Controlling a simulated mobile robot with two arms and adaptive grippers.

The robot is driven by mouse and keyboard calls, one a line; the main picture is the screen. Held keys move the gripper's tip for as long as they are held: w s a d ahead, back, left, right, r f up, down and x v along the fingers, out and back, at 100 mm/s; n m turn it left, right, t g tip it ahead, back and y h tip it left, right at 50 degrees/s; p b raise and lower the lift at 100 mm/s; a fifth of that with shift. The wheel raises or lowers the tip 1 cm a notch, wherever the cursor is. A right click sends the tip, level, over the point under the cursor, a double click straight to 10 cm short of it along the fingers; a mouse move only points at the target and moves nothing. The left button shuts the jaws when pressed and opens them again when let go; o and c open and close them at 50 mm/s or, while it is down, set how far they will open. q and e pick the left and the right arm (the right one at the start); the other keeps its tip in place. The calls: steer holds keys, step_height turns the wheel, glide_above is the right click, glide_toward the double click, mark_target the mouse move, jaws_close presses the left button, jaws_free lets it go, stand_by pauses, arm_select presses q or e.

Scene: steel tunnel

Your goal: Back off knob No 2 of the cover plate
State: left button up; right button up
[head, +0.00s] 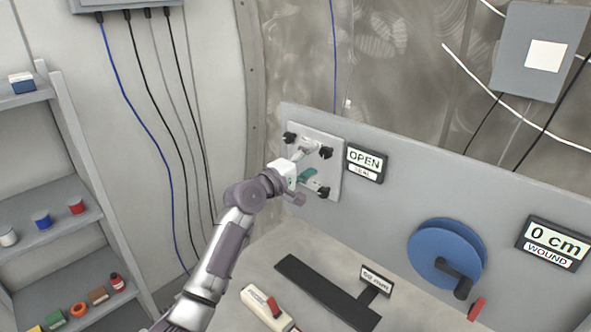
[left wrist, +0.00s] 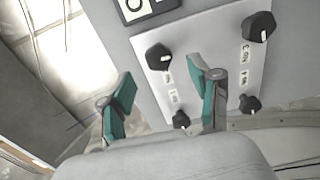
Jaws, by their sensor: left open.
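The pale cover plate (head: 333,172) is on the grey panel, with black knobs near its corners. The lower right knob (head: 323,191) also shows there (left wrist: 259,26). The upper left knob (head: 290,138) is clear; my gripper hides the lower left one in the head view. My left gripper (head: 308,163) is open and empty before the plate. In the left wrist view (left wrist: 163,74), the upper right knob appears between its fingertips; contact is unclear.
A blue reel (head: 447,255) and a 0 cm WOUND display (head: 552,243) are further right. A black T-shaped piece (head: 325,292) and a red-and-white device (head: 266,306) lie on the bench below. Shelves (head: 45,190) stand left.

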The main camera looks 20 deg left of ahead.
arm_select(q)
steer(key=v, duration=0.6)
steer(key=shift+s, duration=0.15)
